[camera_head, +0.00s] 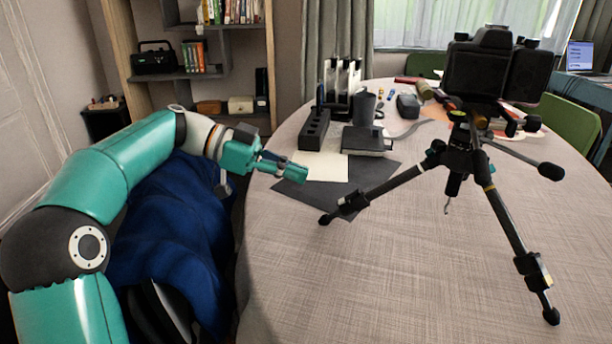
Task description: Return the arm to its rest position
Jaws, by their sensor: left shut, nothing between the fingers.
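My left arm comes in from the left, teal with dark joints, and reaches over the table's left edge. My left gripper (290,172) is shut and empty, close to the dark flat sheet and the pale paper on the table. A black tripod (478,165) stands on the table (400,275) to the right of the gripper, with a dark camera-like device (484,68) on top. One tripod leg reaches left, its foot in front of the dark sheet. My right gripper is not in view.
A blue cloth-covered seat (175,245) is below my arm. A shelf (197,74) stands at the back left. The table's front is clear.

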